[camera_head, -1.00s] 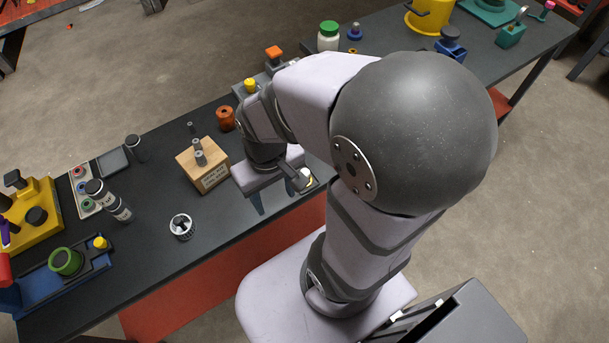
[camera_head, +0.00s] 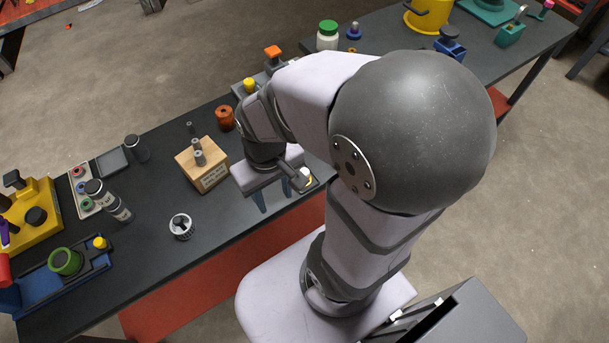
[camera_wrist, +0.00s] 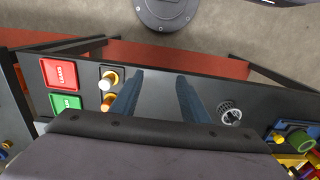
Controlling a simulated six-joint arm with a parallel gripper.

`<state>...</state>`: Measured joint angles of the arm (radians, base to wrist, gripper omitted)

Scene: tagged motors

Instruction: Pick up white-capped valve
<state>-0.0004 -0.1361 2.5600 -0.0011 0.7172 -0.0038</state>
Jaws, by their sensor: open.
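The white-capped valve (camera_wrist: 109,78) stands on a small dark plate near the bench edge, left of my fingers in the wrist view. It has yellow below its white cap. In the head view a white and yellow top (camera_head: 304,177) shows just right of my gripper, partly hidden by it. A second small yellow-orange piece (camera_wrist: 107,102) stands beside the valve. My gripper (camera_wrist: 159,80) is open and empty, with its two blue fingers apart over bare dark bench; it also shows in the head view (camera_head: 273,196).
A red sign (camera_wrist: 61,73) and a green sign (camera_wrist: 65,104) lie beyond the plate. A white ribbed round part (camera_head: 181,226) stands on the bench to the left. A wooden block (camera_head: 203,168) with grey pegs stands behind it. The bench between is clear.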

